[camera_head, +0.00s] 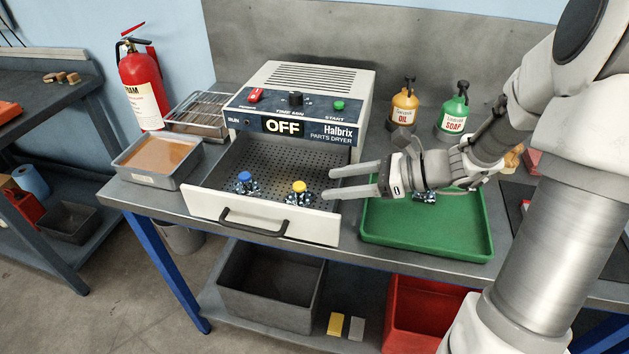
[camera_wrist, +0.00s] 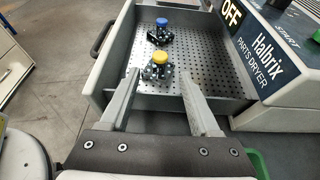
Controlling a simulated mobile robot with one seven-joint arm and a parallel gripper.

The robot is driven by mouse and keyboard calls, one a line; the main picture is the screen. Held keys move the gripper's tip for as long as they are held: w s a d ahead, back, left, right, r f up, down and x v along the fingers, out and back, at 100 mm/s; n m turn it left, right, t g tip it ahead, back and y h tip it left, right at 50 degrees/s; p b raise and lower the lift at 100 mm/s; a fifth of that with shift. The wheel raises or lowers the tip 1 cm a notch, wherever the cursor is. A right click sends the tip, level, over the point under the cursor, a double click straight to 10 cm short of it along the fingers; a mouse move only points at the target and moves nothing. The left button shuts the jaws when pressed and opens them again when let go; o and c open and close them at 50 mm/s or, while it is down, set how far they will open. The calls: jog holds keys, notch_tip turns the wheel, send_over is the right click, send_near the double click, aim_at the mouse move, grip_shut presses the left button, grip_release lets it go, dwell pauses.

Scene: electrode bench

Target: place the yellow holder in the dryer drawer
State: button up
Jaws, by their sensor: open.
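The yellow holder (camera_head: 299,193), a dark metal piece with a yellow knob on top, stands upright on the perforated floor of the open dryer drawer (camera_head: 262,226), toward its right front. It also shows in the wrist view (camera_wrist: 158,66), a little beyond and between my fingertips. A similar holder with a blue knob (camera_head: 245,183) stands to its left in the drawer. My gripper (camera_head: 331,182) is open and empty, with its fingers pointing left at the drawer's right side. The fingertips (camera_wrist: 160,75) look apart from the yellow holder.
The dryer (camera_head: 305,85) behind the drawer reads OFF. A green tray (camera_head: 430,237) lies right of the drawer, with another holder (camera_head: 424,196) partly hidden under my arm. A pan of orange-brown liquid (camera_head: 157,156) stands left. Oil (camera_head: 404,103) and soap (camera_head: 454,110) bottles stand behind.

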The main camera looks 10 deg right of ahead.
jog(key=shift+v, duration=1.6)
